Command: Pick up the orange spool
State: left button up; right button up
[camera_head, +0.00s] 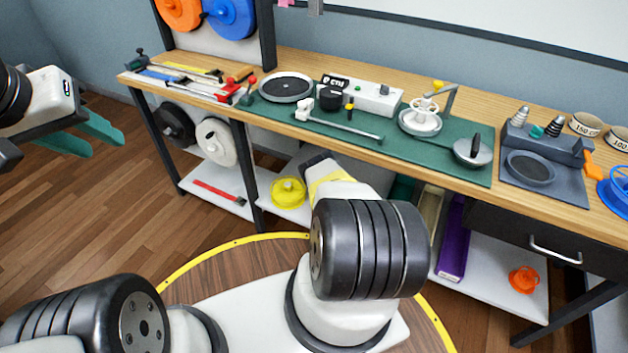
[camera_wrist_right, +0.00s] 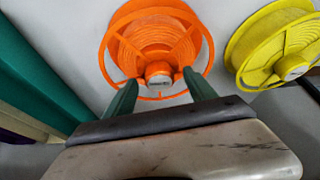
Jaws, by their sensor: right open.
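The orange spool (camera_wrist_right: 140,40) shows in the right wrist view, flat on a pale shelf, with a ringed flange, spokes and a pale-tipped hub. My right gripper (camera_wrist_right: 160,80) is open, its two green fingers reaching toward the near side of the spool, one on each side of the hub. I cannot tell whether they touch it. In the head view the right gripper and this spool are hidden behind my right arm. My left gripper (camera_head: 105,146) is open and empty at the left, in the air above the floor, away from the bench.
A yellow spool (camera_head: 288,192) lies on the lower shelf beside the orange one, also in the right wrist view (camera_wrist_right: 275,45). The bench top (camera_head: 450,92) overhangs the shelf. A purple strip (camera_head: 455,238) and an orange piece (camera_head: 524,280) are farther right. Orange and blue discs hang upper left.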

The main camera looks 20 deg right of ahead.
grip_shut()
jog(key=shift+w+r, duration=0.1)
jog(key=shift+r, duration=0.1)
dwell(0.3)
